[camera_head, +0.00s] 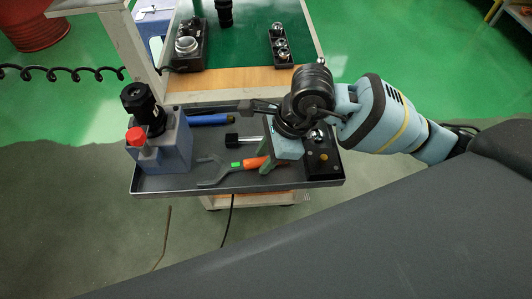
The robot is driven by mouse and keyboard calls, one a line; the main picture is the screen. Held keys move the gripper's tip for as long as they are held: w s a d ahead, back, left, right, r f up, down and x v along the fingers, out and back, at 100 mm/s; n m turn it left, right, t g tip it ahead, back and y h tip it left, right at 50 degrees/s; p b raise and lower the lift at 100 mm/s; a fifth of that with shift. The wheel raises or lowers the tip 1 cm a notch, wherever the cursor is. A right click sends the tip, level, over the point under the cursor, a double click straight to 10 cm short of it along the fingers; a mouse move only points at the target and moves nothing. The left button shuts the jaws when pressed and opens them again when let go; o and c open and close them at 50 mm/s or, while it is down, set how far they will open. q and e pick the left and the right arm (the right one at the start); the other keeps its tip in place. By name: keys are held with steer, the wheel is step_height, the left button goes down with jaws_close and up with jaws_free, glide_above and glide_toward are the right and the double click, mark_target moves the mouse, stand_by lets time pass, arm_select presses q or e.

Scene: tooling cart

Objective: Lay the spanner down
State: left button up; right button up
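The spanner (212,173) has a grey open-ended jaw, a small green mark and an orange handle. It shows low over the front part of the dark cart tray (200,186), jaw pointing left. My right gripper (267,160) comes in from the right, and its green-edged fingers are closed around the orange handle. The gripper and wrist hide the handle's right end. I cannot tell whether the spanner touches the tray floor. My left gripper is not in view.
A grey block with a black knob and a red button (160,145) fills the tray's left end. A blue-handled tool (208,119) and a small black tool (238,140) lie behind the spanner. A black box (323,157) stands at the right end. An upper shelf (235,82) is behind.

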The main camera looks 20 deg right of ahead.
steer(key=shift+o, duration=1.3)
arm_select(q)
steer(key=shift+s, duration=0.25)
arm_select(e)
steer(key=shift+o, duration=0.2)
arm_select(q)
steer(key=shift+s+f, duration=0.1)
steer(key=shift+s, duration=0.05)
arm_select(e)
steer(key=v, duration=0.6)
steer(key=shift+d+r, duration=0.15)
steer(key=shift+r, duration=0.2)
steer(key=shift+s+d+r, duration=0.1)
steer(key=shift+d+r, duration=0.1)
steer(key=shift+r, duration=0.3)
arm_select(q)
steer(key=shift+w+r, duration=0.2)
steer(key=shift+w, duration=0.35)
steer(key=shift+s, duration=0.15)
